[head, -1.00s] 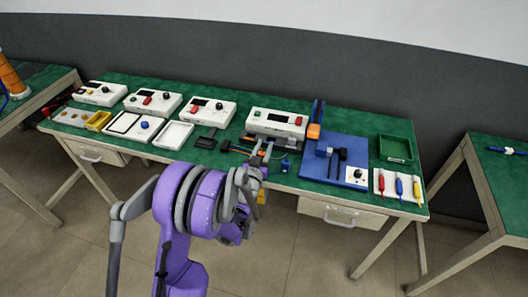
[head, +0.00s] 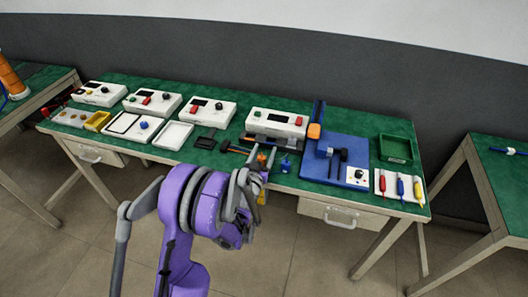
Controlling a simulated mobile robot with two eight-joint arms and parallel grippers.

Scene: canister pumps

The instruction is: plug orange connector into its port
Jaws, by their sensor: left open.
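My left gripper (head: 262,158) is open at the front edge of the green bench, below the white instrument (head: 275,124) with a green knob and a red switch. A small orange piece (head: 262,159), perhaps the orange connector, shows at the fingertips. I cannot tell whether it lies between or behind the fingers. Dark leads with orange parts (head: 236,149) lie just left of the gripper. A small blue part (head: 286,163) lies just to its right. The orange connector's port cannot be made out at this size. My right gripper is not in view.
A blue stand (head: 333,172) with an orange-marked post is right of the gripper. A green bin (head: 396,149) and a white tray (head: 389,194) of coloured tools stand farther right. Several white instruments and a white-framed panel (head: 173,135) fill the left.

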